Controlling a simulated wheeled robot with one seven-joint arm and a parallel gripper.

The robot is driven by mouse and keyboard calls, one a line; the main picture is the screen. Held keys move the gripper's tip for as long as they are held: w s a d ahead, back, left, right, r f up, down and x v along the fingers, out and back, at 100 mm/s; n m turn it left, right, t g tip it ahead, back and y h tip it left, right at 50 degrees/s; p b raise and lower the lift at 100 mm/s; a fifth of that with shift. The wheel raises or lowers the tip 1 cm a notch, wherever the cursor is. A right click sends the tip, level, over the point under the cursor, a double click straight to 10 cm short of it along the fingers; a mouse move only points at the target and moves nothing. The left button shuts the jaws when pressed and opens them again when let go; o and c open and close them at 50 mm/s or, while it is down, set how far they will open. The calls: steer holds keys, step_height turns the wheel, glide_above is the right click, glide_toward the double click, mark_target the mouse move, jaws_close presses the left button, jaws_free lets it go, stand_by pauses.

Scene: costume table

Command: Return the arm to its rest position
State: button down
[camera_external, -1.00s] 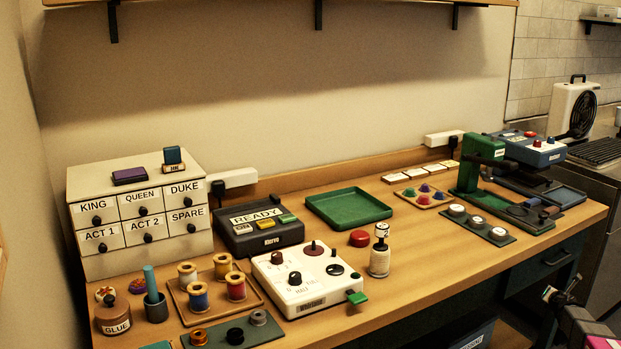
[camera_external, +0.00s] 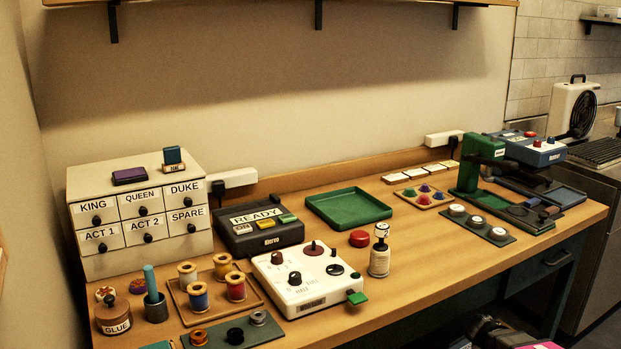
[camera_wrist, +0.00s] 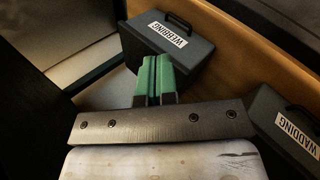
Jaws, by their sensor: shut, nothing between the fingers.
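My gripper (camera_wrist: 155,78) shows in the wrist view with its two green fingers pressed together and nothing between them. It points toward a dark box labelled WEBBING (camera_wrist: 168,45), which lies beyond the fingertips; I cannot tell the exact gap. In the external view only a dark, partly cut-off piece of my arm (camera_external: 500,332) shows at the bottom edge, right of centre, below the table front. The gripper's fingers cannot be made out there.
A second dark box labelled WADDING (camera_wrist: 293,130) is at the right of the wrist view. A wooden panel (camera_wrist: 235,50) runs behind both boxes. The costume table (camera_external: 420,262) holds a white control box (camera_external: 300,290), a green tray (camera_external: 347,207) and a drawer cabinet (camera_external: 140,215).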

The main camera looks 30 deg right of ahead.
steer(key=s+a+r+m+g+y, duration=0.1)
steer(key=a+y, duration=0.3)
steer(key=a, duration=1.3)
steer(key=s+a+r+m+g+y, duration=0.1)
steer(key=s+a+m+y, duration=0.1)
steer(key=a, duration=1.5)
steer(key=shift+s+r+m+y, duration=0.25)
steer(key=shift+s+m+y, duration=0.25)
steer(key=shift+y, duration=0.7)
